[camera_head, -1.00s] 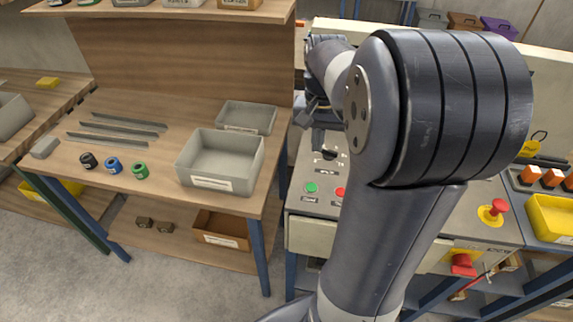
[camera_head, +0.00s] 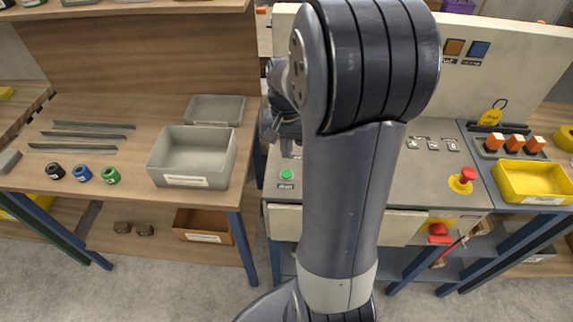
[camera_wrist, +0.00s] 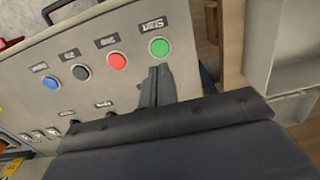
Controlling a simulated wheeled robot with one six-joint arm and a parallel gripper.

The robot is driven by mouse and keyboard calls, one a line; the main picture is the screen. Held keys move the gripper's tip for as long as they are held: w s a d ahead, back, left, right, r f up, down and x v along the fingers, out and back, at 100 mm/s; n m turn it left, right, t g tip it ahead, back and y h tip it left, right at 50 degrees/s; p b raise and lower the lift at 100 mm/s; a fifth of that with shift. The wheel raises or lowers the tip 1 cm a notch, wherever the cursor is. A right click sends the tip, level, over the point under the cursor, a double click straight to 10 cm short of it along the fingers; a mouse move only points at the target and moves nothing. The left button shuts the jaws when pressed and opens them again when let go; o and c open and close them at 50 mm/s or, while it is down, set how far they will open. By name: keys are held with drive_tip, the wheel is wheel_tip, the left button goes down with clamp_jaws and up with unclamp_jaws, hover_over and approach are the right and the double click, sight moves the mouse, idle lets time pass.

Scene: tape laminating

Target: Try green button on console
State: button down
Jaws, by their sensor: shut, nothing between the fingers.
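The green button (camera_head: 287,174), labelled Start, sits at the left end of the console (camera_head: 430,185) in the head view. In the wrist view the green button (camera_wrist: 159,47) is at the end of a row with a red button (camera_wrist: 116,61), a black button (camera_wrist: 81,72) and a blue button (camera_wrist: 50,82). My gripper (camera_wrist: 155,82) is shut and empty, with its tips just short of the green button in the picture. In the head view my gripper (camera_head: 287,150) shows just behind the green button. I cannot tell whether it touches the panel. My arm hides the console's middle.
A red emergency button (camera_head: 467,174) on a yellow base stands on the console's right part. A yellow bin (camera_head: 533,180) and orange switches (camera_head: 515,143) are further right. A wooden bench (camera_head: 120,178) with a grey tray (camera_head: 192,180) stands close on the left.

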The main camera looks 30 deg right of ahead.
sight(287, 176)
wheel_tip(287, 176, down, 7)
drive_tip(key=shift+p, duration=0.3)
drive_tip(key=shift+f+b, duration=0.75)
drive_tip(key=shift+s+a+f, duration=0.15)
drive_tip(key=shift+s+f, duration=0.2)
drive_tip(key=shift+w+r, duration=0.1)
drive_tip(key=shift+r, duration=0.35)
wheel_tip(287, 176, up, 14)
drive_tip(key=p, duration=0.2)
drive_tip(key=shift+w+r, duration=0.2)
